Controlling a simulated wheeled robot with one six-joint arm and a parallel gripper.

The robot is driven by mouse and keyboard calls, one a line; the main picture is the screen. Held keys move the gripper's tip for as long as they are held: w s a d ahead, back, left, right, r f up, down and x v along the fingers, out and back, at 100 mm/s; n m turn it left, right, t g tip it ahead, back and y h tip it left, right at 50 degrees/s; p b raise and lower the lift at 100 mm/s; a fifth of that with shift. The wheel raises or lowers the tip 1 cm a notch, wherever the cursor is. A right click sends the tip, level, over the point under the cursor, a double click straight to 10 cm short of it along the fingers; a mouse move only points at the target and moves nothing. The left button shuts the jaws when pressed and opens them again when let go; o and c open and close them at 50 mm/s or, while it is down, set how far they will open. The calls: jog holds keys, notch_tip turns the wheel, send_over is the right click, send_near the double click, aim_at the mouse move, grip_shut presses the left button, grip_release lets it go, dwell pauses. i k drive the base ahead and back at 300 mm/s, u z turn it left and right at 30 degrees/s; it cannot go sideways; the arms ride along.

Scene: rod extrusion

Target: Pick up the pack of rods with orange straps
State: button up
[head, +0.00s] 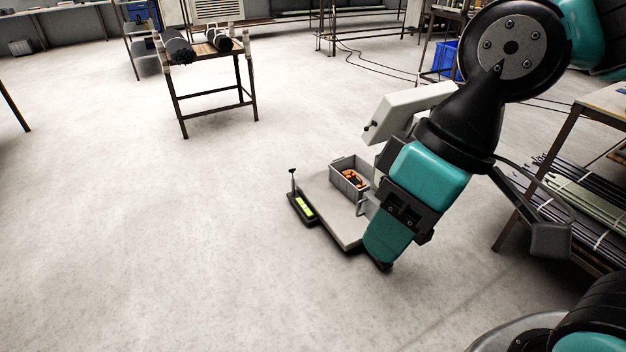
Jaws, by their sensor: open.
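Two packs of dark rods lie on a small table: the left pack (178,50) and the right pack (218,39). Their strap colours are too small to tell. More rods lie on a rack at the right, a dark bundle (529,180) and a pale green bundle (583,192). No orange strap shows clearly on any rods.
A low grey platform (325,210) stands on the floor, bearing a grey box (342,178) with orange items (352,179) inside. The small table (215,112) has dark legs. A blue crate (444,58) and floor cables are at the back. The left floor is clear.

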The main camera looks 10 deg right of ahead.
aim_at(350, 175)
jog(key=u, duration=0.7)
jog(key=i, duration=2.85)
jog(key=z, duration=1.25)
jog(key=i, duration=0.75)
jog(key=z, duration=1.1)
jog(key=i, duration=0.25)
jog(key=z, duration=0.1)
